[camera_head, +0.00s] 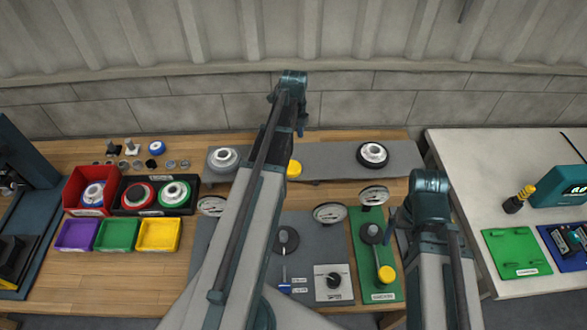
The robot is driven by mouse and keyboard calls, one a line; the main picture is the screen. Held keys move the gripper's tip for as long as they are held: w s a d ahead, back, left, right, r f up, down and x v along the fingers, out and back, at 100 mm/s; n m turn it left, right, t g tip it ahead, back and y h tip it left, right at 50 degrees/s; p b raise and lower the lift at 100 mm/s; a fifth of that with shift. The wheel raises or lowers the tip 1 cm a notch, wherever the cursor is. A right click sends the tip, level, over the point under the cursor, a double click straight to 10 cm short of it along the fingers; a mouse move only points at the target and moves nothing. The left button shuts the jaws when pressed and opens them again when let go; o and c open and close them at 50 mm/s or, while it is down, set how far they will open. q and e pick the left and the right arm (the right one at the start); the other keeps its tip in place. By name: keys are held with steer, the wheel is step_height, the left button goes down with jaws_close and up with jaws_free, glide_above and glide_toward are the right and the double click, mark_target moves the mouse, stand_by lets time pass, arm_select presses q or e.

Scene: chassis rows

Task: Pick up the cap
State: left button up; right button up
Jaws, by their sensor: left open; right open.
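My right gripper (390,226) is open and largely hidden by my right arm, near the upper part of the green board.
Grey strip (330,160) holds round flanged parts (373,155). Red (84,183), purple (77,235), green (117,235) and yellow (159,235) bins stand at left. Gauges (329,213) stand mid-bench. A white table (465,190) is at right. My arms block the middle.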

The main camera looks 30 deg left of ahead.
arm_select(q)
steer(key=b, duration=0.7)
glide_above(292, 167)
steer(key=f, duration=0.7)
steer(key=shift+w+d+f, duration=0.25)
steer(key=shift+d+f, duration=0.05)
steer(key=shift+f, duration=0.05)
arm_select(e)
step_height(292, 167, down, 8)
steer(key=shift+r, duration=0.25)
steer(key=shift+f, duration=0.1)
arm_select(q)
steer(key=f+b, duration=0.5)
steer(key=shift+s+a+f, duration=0.15)
steer(key=shift+a, duration=0.2)
arm_select(e)
step_height(292, 167, down, 5)
steer(key=shift+f, duration=0.1)
arm_select(q)
steer(key=c, duration=1.1)
